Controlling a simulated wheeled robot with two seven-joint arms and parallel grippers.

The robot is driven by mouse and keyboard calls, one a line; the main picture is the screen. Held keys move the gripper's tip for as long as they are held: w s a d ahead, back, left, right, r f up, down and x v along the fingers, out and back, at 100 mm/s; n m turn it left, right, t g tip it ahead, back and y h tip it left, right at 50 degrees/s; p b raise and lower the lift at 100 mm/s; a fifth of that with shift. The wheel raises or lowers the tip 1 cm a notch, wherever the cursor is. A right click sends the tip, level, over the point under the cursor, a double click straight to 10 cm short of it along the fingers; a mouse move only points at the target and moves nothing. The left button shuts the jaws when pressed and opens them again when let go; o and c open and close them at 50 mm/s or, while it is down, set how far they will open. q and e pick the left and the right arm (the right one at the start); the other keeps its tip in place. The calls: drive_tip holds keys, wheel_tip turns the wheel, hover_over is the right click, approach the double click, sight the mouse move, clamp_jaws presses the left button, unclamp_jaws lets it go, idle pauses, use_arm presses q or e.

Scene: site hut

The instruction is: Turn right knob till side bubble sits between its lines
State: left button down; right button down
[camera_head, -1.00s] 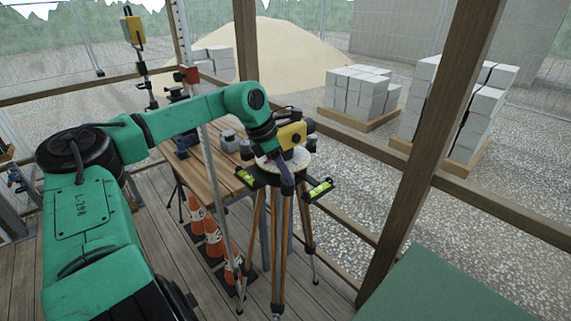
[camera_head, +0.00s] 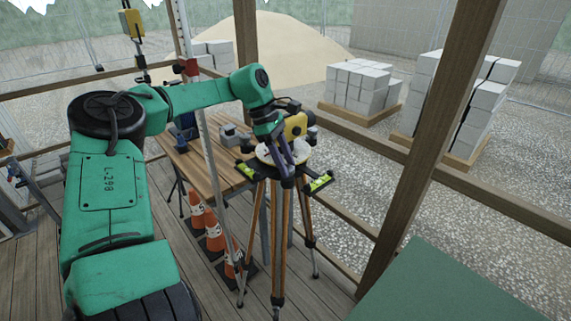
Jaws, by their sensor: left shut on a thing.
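A yellow levelling instrument (camera_head: 297,124) stands on a pale round base (camera_head: 264,155) on top of a wooden-legged tripod (camera_head: 279,236). Two yellow-green bubble vials sit on dark arms, a left one (camera_head: 246,171) and a right one (camera_head: 320,182). The bubbles are too small to place against their lines. My left gripper (camera_head: 286,177) points down at the front of the base, between the vials. It is shut on what appears to be a knob, mostly hidden by the fingers; I cannot tell which knob. My right gripper is out of view.
A wooden table (camera_head: 203,165) with tools stands behind and left of the tripod. Orange-white cones (camera_head: 213,231) stand on the plank floor by its legs. A timber post (camera_head: 437,130) rises at right, with a green surface (camera_head: 440,290) at lower right.

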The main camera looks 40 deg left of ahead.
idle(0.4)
use_arm(q)
drive_tip(key=shift+c, duration=2.1)
unclamp_jaws()
drive_tip(key=shift+a+r, duration=0.15)
drive_tip(key=shift+r, duration=0.15)
drive_tip(key=v, duration=1.3)
drive_tip(key=shift+r, duration=0.35)
drive_tip(key=shift+a, duration=0.15)
